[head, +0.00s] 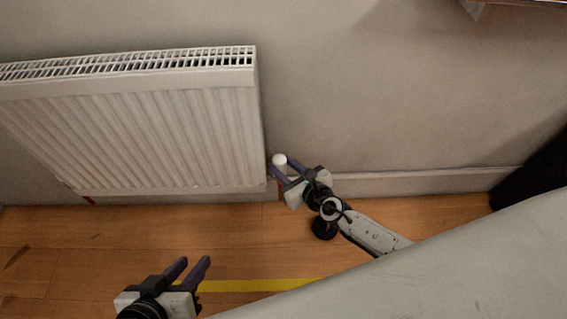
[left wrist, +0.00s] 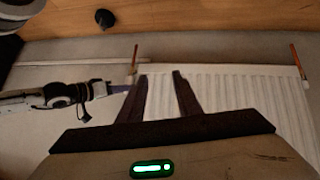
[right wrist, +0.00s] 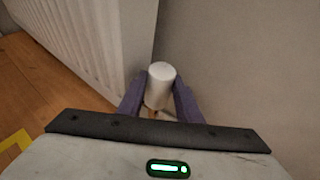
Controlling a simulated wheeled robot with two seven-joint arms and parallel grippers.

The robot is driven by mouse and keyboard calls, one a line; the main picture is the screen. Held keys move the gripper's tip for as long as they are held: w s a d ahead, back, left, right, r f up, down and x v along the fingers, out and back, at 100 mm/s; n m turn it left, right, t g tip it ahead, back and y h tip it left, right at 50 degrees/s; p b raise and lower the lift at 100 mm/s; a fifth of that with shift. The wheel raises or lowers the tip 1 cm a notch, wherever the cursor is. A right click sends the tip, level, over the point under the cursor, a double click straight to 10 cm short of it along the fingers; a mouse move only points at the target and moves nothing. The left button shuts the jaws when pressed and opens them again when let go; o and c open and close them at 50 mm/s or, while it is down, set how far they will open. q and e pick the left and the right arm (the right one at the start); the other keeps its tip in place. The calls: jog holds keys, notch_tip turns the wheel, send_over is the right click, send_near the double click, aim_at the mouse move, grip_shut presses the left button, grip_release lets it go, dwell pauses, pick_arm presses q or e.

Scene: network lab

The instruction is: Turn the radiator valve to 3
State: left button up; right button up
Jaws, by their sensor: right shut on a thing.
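The radiator valve (head: 279,160) is a small white knob at the lower right corner of the white radiator (head: 180,130). In the right wrist view the valve knob (right wrist: 160,84) stands between the two purple fingers. My right gripper (head: 283,169) is shut on the knob, a finger on each side. No numbers or marks on the knob can be made out, so its setting cannot be read. My left gripper (head: 193,264) is open and empty above the floor, below and left of the valve. In the left wrist view its fingers (left wrist: 161,77) are apart with nothing between them.
The wall (head: 400,90) with its skirting (head: 420,182) runs behind the radiator and right of the valve. A yellow line (head: 250,285) crosses the wooden floor (head: 60,250). A dark object (head: 535,175) stands at the right edge. Copper pipes (left wrist: 298,60) show at the radiator's ends.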

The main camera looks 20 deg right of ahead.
jog(key=shift+a+r+m+h+p, duration=0.2)
jog(key=shift+r+m+h+p, duration=0.15)
jog(key=shift+m+h+p, duration=0.2)
jog(key=shift+a+f+m+h, duration=0.1)
jog(key=shift+f+m+h, duration=0.05)
jog(key=shift+m+h, duration=0.35)
pick_arm(q)
jog(key=shift+s+a+r+n+t, duration=0.25)
jog(key=shift+a+r+n+t, duration=0.15)
jog(key=shift+a+r+t, duration=0.4)
pick_arm(e)
jog(key=shift+f+m+h, duration=0.2)
jog(key=shift+m+h, duration=0.35)
jog(key=shift+h, duration=0.4)
pick_arm(q)
jog(key=shift+d+r, duration=0.1)
pick_arm(e)
jog(key=o, duration=0.8)
jog(key=shift+c, duration=0.2)
jog(key=shift+s, duration=0.1)
